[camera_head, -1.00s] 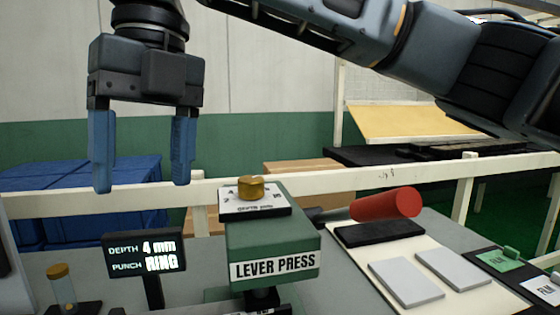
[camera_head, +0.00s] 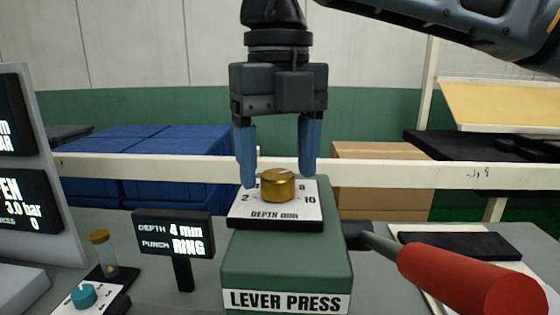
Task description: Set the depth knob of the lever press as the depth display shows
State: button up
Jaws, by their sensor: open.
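The lever press (camera_head: 287,265) is a green block with a white label. On its top is a white dial plate (camera_head: 262,212) marked "DEPTH mm", with 2, 8 and 10 readable and other marks hidden. The brass depth knob (camera_head: 278,186) sits on the plate; its pointer is too small to read surely. The depth display (camera_head: 174,238) reads "DEPTH 4 mm" and "PUNCH RING". My gripper (camera_head: 277,182) points down with its blue fingers apart, one left and one right of the knob, seemingly just behind or around it. I cannot tell whether they touch it.
The red lever handle (camera_head: 470,280) sticks out at the right front. A teal knob (camera_head: 83,295), a brass-capped vial (camera_head: 103,255) and a dark panel with readouts (camera_head: 30,200) stand at the left. A cream rail (camera_head: 150,165) runs behind, with blue crates (camera_head: 150,145) beyond.

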jog(key=shift+f, duration=0.55)
jog(key=c, duration=1.1)
jog(key=shift+o, duration=0.2)
